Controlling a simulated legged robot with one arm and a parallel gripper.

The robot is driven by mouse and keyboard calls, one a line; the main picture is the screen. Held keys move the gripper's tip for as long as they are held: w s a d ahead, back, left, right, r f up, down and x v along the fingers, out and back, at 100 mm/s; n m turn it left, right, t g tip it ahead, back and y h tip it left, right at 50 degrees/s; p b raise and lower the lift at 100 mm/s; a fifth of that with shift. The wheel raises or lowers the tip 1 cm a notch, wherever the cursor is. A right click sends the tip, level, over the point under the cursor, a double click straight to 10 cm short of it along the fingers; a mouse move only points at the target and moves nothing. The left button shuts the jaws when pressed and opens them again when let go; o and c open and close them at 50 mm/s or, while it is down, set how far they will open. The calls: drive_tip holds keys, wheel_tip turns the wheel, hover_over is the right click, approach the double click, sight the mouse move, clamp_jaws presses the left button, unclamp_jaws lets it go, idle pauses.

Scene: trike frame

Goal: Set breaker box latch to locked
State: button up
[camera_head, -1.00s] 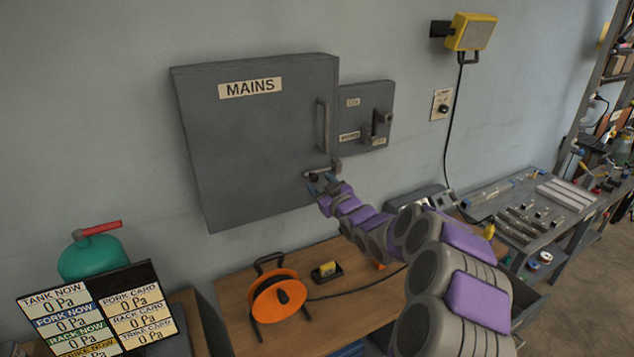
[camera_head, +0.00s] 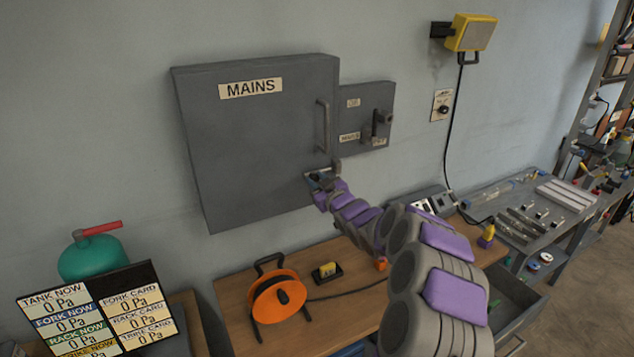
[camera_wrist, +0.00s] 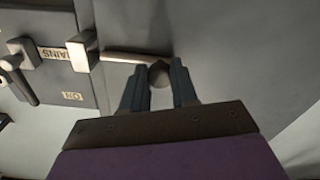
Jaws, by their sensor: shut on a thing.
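The breaker box (camera_head: 245,150) is a large grey wall cabinet labelled MAINS, with its door shut against the body. Its latch (camera_head: 337,165) sits at the lower right edge of the door. In the wrist view the latch (camera_wrist: 118,57) is a light bar running sideways from a bracket to a dark round knob (camera_wrist: 159,76). My gripper (camera_head: 316,179) is at the door's lower right. In the wrist view its two dark fingers (camera_wrist: 157,82) stand on both sides of the knob and grip it. In the head view the fingers partly hide the latch's free end.
A vertical door handle (camera_head: 322,125) is just above the latch. A smaller switch box (camera_head: 352,120) with a lever adjoins on the right. Below, the wooden bench (camera_head: 230,310) carries an orange cable reel (camera_head: 277,297). A yellow lamp (camera_head: 471,32) hangs at upper right.

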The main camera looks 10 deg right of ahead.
sight(322, 172)
clamp_jaws()
drive_tip(key=shift+d, duration=0.1)
drive_tip(key=d+p, duration=0.1)
drive_tip(key=w+d+p, duration=0.1)
drive_tip(key=d+p, duration=0.1)
drive_tip(key=shift+r, duration=0.1)
idle(0.4)
drive_tip(key=shift+o, duration=1)
unclamp_jaws()
drive_tip(key=o, duration=0.4)
drive_tip(key=shift+d, duration=0.2)
